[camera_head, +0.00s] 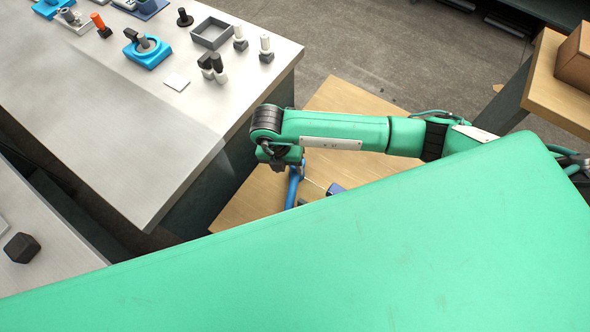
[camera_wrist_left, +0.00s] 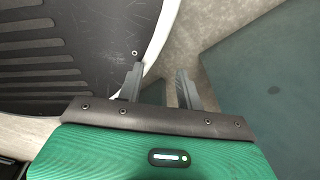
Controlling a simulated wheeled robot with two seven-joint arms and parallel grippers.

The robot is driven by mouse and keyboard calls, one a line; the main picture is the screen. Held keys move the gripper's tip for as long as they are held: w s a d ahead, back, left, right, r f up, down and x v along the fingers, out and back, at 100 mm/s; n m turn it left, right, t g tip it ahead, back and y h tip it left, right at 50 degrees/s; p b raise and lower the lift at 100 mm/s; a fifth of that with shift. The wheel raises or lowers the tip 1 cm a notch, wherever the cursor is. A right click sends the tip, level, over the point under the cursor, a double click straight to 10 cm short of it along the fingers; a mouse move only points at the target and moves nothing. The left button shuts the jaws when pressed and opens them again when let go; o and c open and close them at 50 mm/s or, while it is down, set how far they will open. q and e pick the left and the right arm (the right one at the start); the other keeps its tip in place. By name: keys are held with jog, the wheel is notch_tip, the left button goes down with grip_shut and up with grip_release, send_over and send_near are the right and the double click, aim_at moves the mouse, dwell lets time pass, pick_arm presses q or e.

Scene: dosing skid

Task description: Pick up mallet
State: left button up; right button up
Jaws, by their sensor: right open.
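My right gripper (camera_head: 284,158) is at the end of the green arm, over the wooden table (camera_head: 345,98); its fingers are mostly hidden by the wrist. A blue bar (camera_head: 293,187) stands out right below it, possibly part of the mallet; I cannot tell whether they touch. A small dark blue thing (camera_head: 336,189) lies just right of the bar, partly hidden by my green body. No mallet head is clearly visible. My left gripper (camera_wrist_left: 160,83) shows in the left wrist view, its two fingers apart with nothing between them.
A grey bench (camera_head: 130,130) at the left holds blue fixtures (camera_head: 147,50), a grey square frame (camera_head: 211,33) and several small pegs. A black block (camera_head: 21,247) sits on another bench at lower left. A cardboard box (camera_head: 575,58) stands on a wooden shelf at right.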

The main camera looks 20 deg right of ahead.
aim_at(292, 181)
jog(key=x, duration=0.3)
jog(key=shift+w, duration=0.15)
jog(key=shift+x, duration=0.85)
jog(key=x, duration=0.3)
jog(key=shift+a+f+p, duration=0.25)
jog(key=shift+f+p, duration=0.15)
jog(key=shift+f, duration=0.35)
pick_arm(q)
jog(key=shift+s, duration=0.65)
jog(key=shift+d, duration=0.1)
pick_arm(e)
jog(key=shift+c, duration=0.4)
pick_arm(q)
jog(key=shift+w+r, duration=0.15)
jog(key=shift+w, duration=0.15)
pick_arm(e)
grip_shut()
